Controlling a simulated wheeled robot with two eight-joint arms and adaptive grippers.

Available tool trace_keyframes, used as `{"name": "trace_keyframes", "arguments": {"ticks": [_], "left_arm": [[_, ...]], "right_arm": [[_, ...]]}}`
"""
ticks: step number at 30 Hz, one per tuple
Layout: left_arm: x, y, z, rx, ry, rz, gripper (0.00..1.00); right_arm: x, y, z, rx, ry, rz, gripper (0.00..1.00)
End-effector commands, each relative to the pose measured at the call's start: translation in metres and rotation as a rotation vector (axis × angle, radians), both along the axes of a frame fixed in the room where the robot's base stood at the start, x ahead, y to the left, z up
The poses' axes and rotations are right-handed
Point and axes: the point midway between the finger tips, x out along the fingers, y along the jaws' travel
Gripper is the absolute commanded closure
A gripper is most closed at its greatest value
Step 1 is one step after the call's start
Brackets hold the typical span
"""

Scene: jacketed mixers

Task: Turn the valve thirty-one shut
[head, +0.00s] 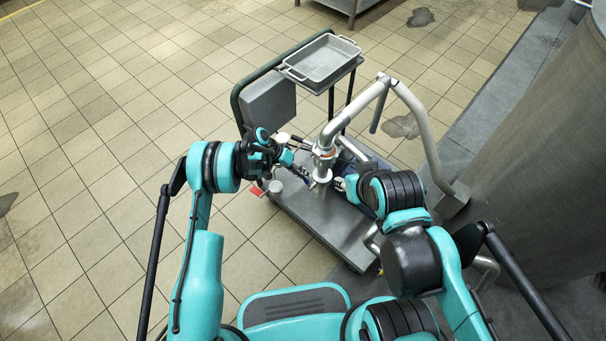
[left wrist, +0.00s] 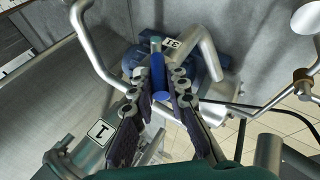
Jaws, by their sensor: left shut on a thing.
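In the left wrist view, the valve thirty-one tag (left wrist: 173,43), white with dark digits, appears upside down beside a blue valve handle (left wrist: 159,84). My left gripper (left wrist: 160,76) has its two dark fingers on either side of this handle and is shut on it. In the head view, my left gripper (head: 298,167) reaches in from the left to the pipework on the cart, where the handle is too small to make out. My right gripper (head: 352,188) is near the pipes on the right, mostly hidden by its own wrist.
A second tag, marked 1 (left wrist: 100,131), shows on nearby pipework. A grey cart (head: 318,222) carries the pipes, with a grey tray (head: 322,60) behind. A bent steel pipe (head: 417,118) arches toward the large metal tank (head: 545,150). The tiled floor at left is clear.

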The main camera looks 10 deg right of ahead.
Motion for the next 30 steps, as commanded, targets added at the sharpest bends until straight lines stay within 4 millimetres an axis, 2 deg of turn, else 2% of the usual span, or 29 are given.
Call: {"name": "trace_keyframes", "arguments": {"ticks": [7,8,9,10,18,22,26,30], "left_arm": [[0.000,0.000,0.000,0.002,-0.001,0.000,1.00],[0.000,0.000,0.000,0.002,-0.001,0.000,0.80],[0.000,0.000,0.000,0.002,-0.001,0.000,0.70],[0.000,0.000,0.000,0.002,-0.001,0.000,0.64],[0.000,0.000,0.000,0.002,-0.001,0.000,0.64],[0.001,0.005,0.006,0.001,-0.001,0.002,0.64],[0.005,0.017,0.023,0.001,-0.002,0.002,0.64],[0.009,0.036,0.048,0.001,0.000,0.003,0.64]], "right_arm": [[0.000,0.000,0.000,0.000,0.000,0.000,0.64],[0.000,0.000,0.000,0.000,0.000,0.000,0.64],[0.000,0.000,0.000,0.000,0.000,0.000,0.64],[0.000,0.000,0.000,0.000,0.000,0.000,0.64],[0.000,0.000,0.000,0.000,0.000,0.000,0.64],[0.000,0.000,0.000,0.000,0.000,0.000,0.64],[0.000,0.000,0.000,0.000,0.000,0.000,0.64],[0.000,0.000,0.000,0.000,0.000,0.000,0.64]]}}
